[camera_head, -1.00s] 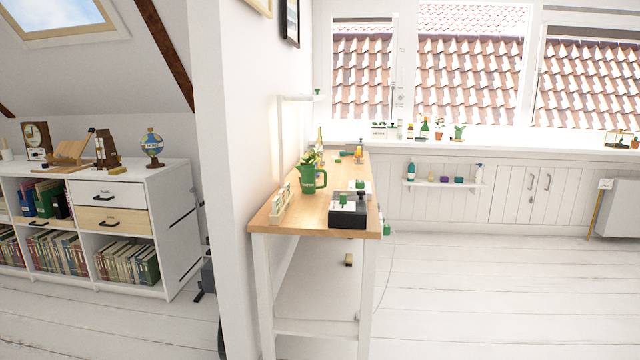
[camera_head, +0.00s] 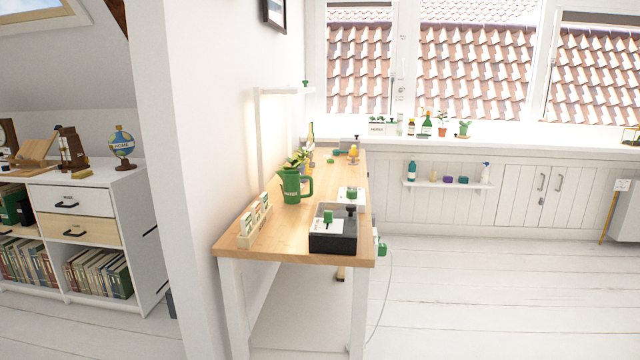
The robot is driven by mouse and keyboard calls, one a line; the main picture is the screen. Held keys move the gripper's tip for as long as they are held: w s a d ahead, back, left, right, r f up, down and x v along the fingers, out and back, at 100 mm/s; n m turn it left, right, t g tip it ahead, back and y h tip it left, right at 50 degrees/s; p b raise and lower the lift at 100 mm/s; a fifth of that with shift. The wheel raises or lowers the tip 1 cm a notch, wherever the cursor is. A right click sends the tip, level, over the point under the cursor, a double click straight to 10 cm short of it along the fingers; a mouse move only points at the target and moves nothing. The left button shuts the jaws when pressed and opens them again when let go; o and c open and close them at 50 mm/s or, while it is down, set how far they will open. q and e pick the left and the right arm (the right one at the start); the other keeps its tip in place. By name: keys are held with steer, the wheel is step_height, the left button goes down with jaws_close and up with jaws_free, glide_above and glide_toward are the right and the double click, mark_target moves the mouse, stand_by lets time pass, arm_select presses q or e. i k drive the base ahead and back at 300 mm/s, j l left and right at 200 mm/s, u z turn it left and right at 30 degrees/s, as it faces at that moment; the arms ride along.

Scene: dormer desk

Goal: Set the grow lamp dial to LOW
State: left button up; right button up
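A black box with a white top plate and a green knob (camera_head: 328,216) sits at the near right of the wooden desk (camera_head: 285,236). A second dark knob (camera_head: 351,209) stands at its right rear. A white plate with a dark green knob (camera_head: 351,193) lies just behind the box. A green box (camera_head: 382,249) hangs at the desk's right side with a cable below it. Any lettering on these controls is too small to read, so I cannot tell which is the grow lamp dial or its setting. Neither gripper is in view.
A green watering can (camera_head: 291,187) and a rack of seed packets (camera_head: 254,222) stand on the desk's left. A white shelf unit (camera_head: 82,240) is at left beyond a white wall post (camera_head: 165,200). The pale floor (camera_head: 480,290) right of the desk is clear.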

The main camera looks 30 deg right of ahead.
mark_target(351, 193)
steer(key=i+l, duration=0.15)
steer(key=l, duration=0.2)
steer(key=i+l+u, duration=0.1)
steer(key=l, duration=0.25)
steer(key=i+l, duration=0.2)
steer(key=l, duration=0.15)
steer(key=i+l, duration=0.15)
steer(key=l, duration=0.2)
steer(key=i+l+u, duration=0.1)
steer(key=l, duration=0.25)
steer(key=i+l, duration=0.2)
steer(key=l, duration=0.15)
steer(key=i+l+u, duration=0.1)
steer(key=l, duration=0.25)
steer(key=i+l, duration=0.15)
steer(key=l, duration=0.2)
